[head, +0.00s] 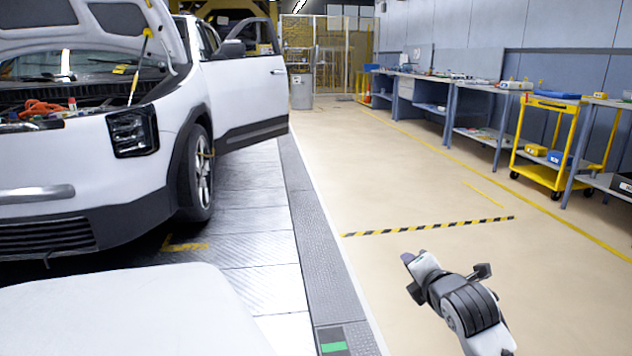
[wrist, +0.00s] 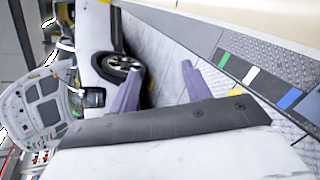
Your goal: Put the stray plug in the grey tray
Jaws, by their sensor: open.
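I cannot make out the stray plug or the grey tray in either view. My gripper (wrist: 163,68) shows in the wrist view as two purple-grey fingers, spread apart with nothing between them.
Workbenches (head: 480,87) with small items line the right wall. A yellow cart (head: 545,140) stands among them. The car's front door (head: 250,88) hangs open into the aisle. The tan floor (head: 385,170) in the middle is clear, crossed by a striped black-yellow line (head: 428,226).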

